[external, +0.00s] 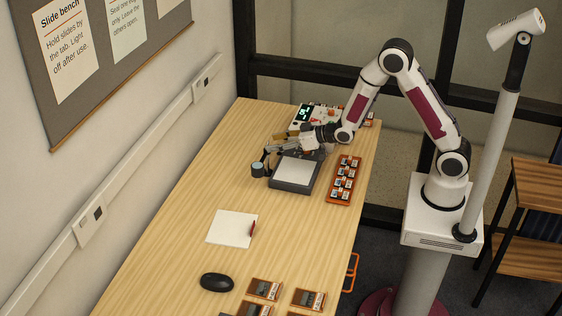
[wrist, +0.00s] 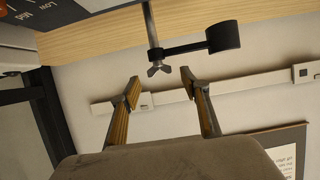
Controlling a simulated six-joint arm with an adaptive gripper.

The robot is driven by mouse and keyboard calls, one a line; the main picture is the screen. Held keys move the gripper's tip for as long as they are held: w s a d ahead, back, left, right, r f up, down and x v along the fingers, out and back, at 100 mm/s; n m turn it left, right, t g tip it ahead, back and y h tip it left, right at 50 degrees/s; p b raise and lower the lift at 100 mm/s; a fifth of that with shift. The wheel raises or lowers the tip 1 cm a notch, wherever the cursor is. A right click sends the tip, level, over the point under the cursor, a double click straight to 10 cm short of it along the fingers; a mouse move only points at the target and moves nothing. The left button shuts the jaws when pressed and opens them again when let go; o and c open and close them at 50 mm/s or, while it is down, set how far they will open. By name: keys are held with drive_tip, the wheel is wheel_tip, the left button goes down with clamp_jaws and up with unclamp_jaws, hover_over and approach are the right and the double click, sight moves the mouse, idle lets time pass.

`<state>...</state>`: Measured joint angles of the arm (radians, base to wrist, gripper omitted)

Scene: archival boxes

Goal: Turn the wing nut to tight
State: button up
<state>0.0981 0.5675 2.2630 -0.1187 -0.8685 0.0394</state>
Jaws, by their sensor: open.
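The wing nut (wrist: 158,69) is small and metallic, with two wings spread roughly left to right in the wrist view. It sits at the end of a thin metal rod, beside a dark clamp arm that carries a black cylinder (wrist: 224,36). My gripper (wrist: 160,84) is open and empty, with one fingertip on each side of the wing nut and a little short of it, apart from it. In the external view my gripper (external: 272,149) is over the far part of the bench, by the cylinder (external: 257,169). The wing nut is too small to make out there.
A dark light box (external: 292,187) with a pale top stands close beside my gripper. An orange rack (external: 343,180) of slides is to its right, and a device with a green display (external: 304,115) is behind. A notepad (external: 230,228) and mouse (external: 216,282) lie nearer.

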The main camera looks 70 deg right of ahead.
drive_tip(key=v, duration=0.9)
drive_tip(key=shift+s+r, duration=0.15)
drive_tip(key=shift+s, duration=0.1)
idle(0.4)
drive_tip(key=s+f+g, duration=0.1)
drive_tip(key=f, duration=0.1)
drive_tip(key=s+f+g, duration=0.1)
drive_tip(key=s+f, duration=0.1)
drive_tip(key=f, duration=0.1)
drive_tip(key=s+f+g, duration=0.2)
drive_tip(key=shift+d+f, duration=0.35)
drive_tip(key=s+a+r+g, duration=0.1)
drive_tip(key=s+r+g, duration=0.3)
drive_tip(key=s, duration=0.7)
drive_tip(key=s+a+r+g, duration=0.1)
drive_tip(key=s+r+g, duration=0.2)
drive_tip(key=s+r, duration=0.5)
drive_tip(key=s+a+r+t, duration=0.2)
drive_tip(key=s+r+t, duration=0.1)
drive_tip(key=s+r, duration=0.4)
drive_tip(key=shift+s+a+r, duration=0.25)
drive_tip(key=shift+s+r, duration=0.05)
drive_tip(key=shift+r, duration=0.05)
idle(0.9)
